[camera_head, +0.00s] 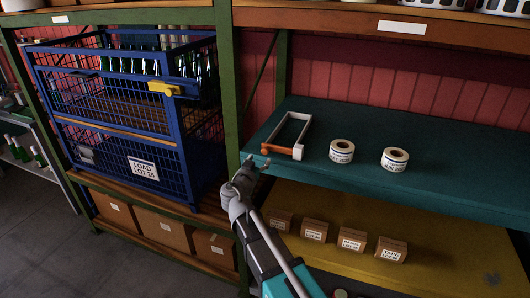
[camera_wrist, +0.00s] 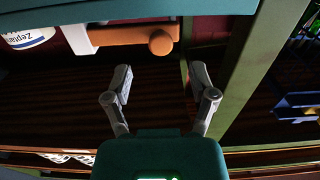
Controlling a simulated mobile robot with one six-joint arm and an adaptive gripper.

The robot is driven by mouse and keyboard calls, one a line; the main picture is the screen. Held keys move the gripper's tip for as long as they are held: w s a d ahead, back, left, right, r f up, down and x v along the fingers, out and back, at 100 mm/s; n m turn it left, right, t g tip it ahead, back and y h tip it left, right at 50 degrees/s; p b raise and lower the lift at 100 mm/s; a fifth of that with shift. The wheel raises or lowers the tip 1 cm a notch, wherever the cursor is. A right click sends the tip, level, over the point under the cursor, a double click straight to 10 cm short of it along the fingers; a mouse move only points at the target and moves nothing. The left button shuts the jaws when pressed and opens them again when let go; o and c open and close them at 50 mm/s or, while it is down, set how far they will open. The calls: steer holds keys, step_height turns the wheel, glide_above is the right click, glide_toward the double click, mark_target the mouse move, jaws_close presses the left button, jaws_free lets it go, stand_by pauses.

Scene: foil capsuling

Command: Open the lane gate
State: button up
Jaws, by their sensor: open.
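A narrow white rail frame (camera_head: 291,128) stands on the teal shelf, with an orange bar (camera_head: 278,150) across its near end. This bar looks like the lane gate, and it lies across the frame's end. In the wrist view the orange bar (camera_wrist: 128,35) ends in a round orange knob (camera_wrist: 161,43), just beyond my fingertips and roughly between them. My gripper (camera_wrist: 160,78) is open and empty. It also shows in the head view (camera_head: 257,167), just in front of the shelf's near left edge, apart from the bar.
Two white label rolls (camera_head: 342,151) (camera_head: 395,159) sit right of the frame on the teal shelf (camera_head: 450,165). A green post (camera_head: 231,80) stands close left. Further left is a blue cage (camera_head: 105,130) of bottles with a yellow latch (camera_head: 165,88). Small boxes (camera_head: 314,230) stand on the yellow shelf below.

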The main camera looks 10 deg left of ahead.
mark_target(264, 152)
steer(key=shift+x, duration=3)
jaws_close()
